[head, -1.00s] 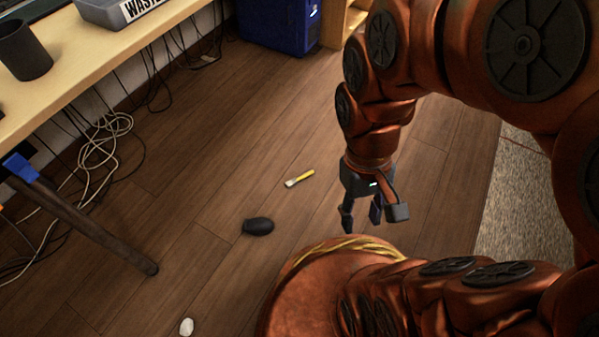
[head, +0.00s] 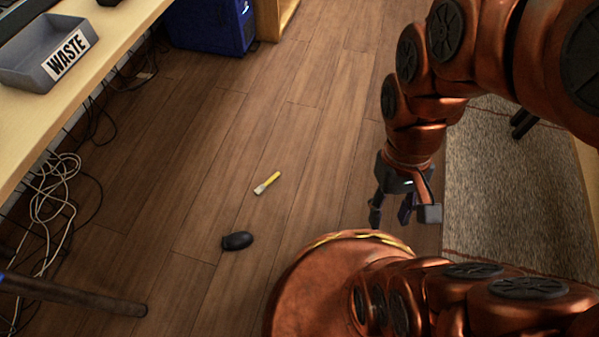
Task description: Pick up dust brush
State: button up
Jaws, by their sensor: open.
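The dust brush (head: 267,183) has a yellow handle and a pale bristle end. It lies on the wooden floor near the middle of the head view, its handle pointing up and to the right. My gripper (head: 391,217) hangs to the right of the brush, apart from it, with its dark fingers pointing down. The gripper is open and nothing shows between its fingers.
A dark rounded object (head: 237,240) lies on the floor below the brush. A blue box (head: 212,25) stands at the back. A rug (head: 510,190) lies at right.

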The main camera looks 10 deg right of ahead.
aim_at(261, 188)
jog(key=z, duration=1.25)
jog(key=i, duration=1)
jog(key=u, duration=3.65)
